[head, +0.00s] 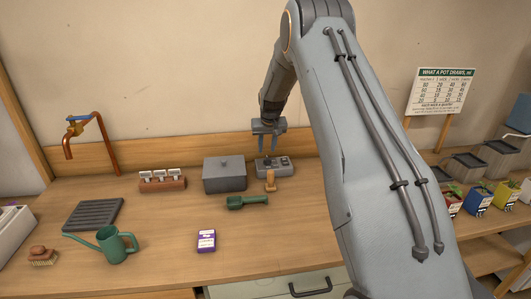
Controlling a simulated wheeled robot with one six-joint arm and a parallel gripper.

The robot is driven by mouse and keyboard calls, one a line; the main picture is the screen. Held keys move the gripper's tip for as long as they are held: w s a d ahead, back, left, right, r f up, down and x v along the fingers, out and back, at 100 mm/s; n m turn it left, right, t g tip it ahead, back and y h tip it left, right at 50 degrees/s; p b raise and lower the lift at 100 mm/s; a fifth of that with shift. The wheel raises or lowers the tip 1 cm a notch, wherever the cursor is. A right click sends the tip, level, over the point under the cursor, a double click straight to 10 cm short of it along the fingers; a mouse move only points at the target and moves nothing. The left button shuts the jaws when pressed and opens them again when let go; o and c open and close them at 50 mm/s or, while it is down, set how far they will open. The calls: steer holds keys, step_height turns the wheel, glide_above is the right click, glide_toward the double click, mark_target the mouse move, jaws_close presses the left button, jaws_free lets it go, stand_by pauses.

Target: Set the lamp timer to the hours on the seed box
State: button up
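A grey device with dials and a small knob, which looks like the lamp timer (285,171), sits at the back of the wooden counter. Its markings are too small to read. My gripper (268,148) points down just above its left part, with two fingers apart and nothing visible between them. I cannot tell whether the fingertips touch the knob. A small purple and white box, likely the seed box (206,241), stands at the counter's front middle. Its print is not legible.
A grey lidded box (225,175) stands left of the timer. A wooden piece (270,182) and green scoop (248,202) lie in front. A green watering can (113,246), brush (42,257) and copper tap (98,125) are left. Bare counter surrounds the seed box.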

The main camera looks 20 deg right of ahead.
mark_target(267, 157)
steer(key=x, duration=0.2)
steer(key=p+x, duration=0.1)
steer(key=x, duration=0.1)
steer(key=shift+d+f+p, duration=0.15)
steer(key=shift+d+p, duration=0.15)
steer(key=shift+d, duration=0.1)
steer(key=shift+x, duration=0.85)
steer(key=shift+a, duration=0.1)
jaws_close()
